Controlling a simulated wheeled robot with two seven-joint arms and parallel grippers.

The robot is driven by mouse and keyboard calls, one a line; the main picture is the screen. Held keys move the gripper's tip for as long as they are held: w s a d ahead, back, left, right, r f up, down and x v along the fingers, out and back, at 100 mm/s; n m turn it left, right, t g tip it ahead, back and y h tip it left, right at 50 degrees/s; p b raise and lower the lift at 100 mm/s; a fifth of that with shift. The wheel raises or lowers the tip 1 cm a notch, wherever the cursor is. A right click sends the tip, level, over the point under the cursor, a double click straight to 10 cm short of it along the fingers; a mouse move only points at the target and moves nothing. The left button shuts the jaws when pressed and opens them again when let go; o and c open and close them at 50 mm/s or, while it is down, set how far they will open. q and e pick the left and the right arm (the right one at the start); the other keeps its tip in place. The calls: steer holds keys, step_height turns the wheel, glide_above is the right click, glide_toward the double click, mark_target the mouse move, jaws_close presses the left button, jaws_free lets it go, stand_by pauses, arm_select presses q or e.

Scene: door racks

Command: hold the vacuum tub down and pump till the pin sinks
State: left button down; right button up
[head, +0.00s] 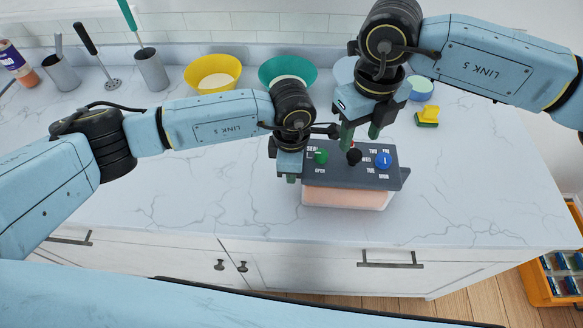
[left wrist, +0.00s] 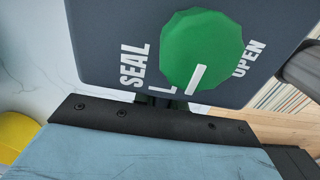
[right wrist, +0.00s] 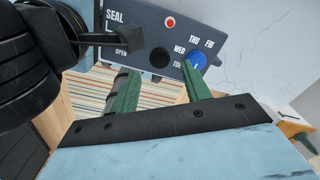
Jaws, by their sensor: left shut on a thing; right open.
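The vacuum tub (head: 345,197) stands on the counter, a clear box with pinkish contents under a dark grey lid (head: 340,178). On the lid are a green SEAL/OPEN knob (left wrist: 205,45), a black pump knob (right wrist: 160,58), a blue day dial (head: 383,160) and a red pin (right wrist: 170,22). I cannot tell the pin's height. The green knob's white pointer lies between the two words. My left gripper (head: 287,177) is shut at the lid's left edge; its fingertips are mostly hidden in the left wrist view. My right gripper (head: 361,135) is open just above the pump knob, not gripping it.
A yellow bowl (head: 213,73) and a teal bowl (head: 288,72) stand behind my arms. Utensil cups (head: 151,70) are at the back left. A yellow and green sponge (head: 428,117) lies right of the tub. The counter's front edge is close to the tub.

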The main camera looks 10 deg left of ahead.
mark_target(355, 153)
steer(key=shift+f, duration=3.1)
steer(key=c, duration=0.9)
steer(key=shift+o, duration=0.2)
steer(key=shift+r, duration=0.1)
